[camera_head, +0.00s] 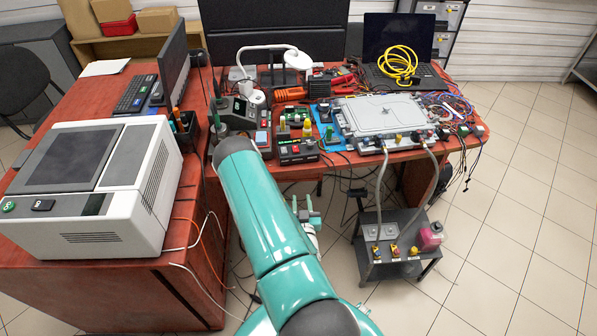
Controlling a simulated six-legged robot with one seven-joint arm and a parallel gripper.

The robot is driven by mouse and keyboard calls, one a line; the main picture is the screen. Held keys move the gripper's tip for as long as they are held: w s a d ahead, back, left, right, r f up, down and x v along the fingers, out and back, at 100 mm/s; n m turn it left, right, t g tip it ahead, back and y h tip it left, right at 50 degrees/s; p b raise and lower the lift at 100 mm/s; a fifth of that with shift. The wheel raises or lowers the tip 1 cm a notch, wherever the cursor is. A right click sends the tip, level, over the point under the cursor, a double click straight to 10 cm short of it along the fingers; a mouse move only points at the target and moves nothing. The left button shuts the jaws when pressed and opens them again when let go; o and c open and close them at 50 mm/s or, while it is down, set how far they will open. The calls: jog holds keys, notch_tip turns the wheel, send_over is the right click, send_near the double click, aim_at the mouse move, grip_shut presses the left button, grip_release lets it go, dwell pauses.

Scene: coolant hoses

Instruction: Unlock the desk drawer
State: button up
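The red-brown desk (185,200) runs along the left and across the back. I cannot make out a drawer front, a lock or a key on it. A red-brown panel (417,178) shows under the right part of the back desk, partly hidden by hoses. My teal arm reaches forward from the bottom middle and hides part of the desk's front.
Loose cables hang at the desk edges. Tiled floor (510,230) is clear at right.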

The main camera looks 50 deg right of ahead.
jog(key=x, duration=1.3)
jog(key=shift+r, duration=0.15)
grip_shut()
